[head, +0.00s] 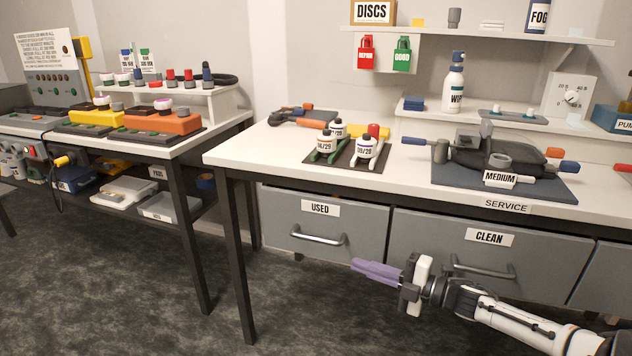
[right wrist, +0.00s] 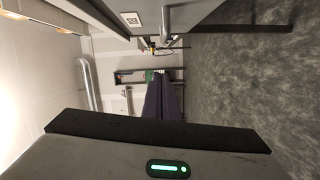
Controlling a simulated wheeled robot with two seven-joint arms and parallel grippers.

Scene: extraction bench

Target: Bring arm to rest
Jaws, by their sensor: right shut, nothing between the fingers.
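My right gripper (head: 376,271) is at the lower middle of the head view, on an arm that comes in from the lower right. Its purple fingers are together and point left, with nothing between them. It hangs in front of the drawers, below the bench top and apart from it. The purple fingers also show in the right wrist view (right wrist: 164,100). My left gripper is in neither view.
The white bench (head: 240,150) carries bottles on a dark mat (head: 345,165) and a device on a grey mat (head: 560,186). The drawers marked USED (head: 345,215) and CLEAN (head: 500,255) look shut. Another bench (head: 190,145) stands left. The floor (head: 110,290) in front is clear.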

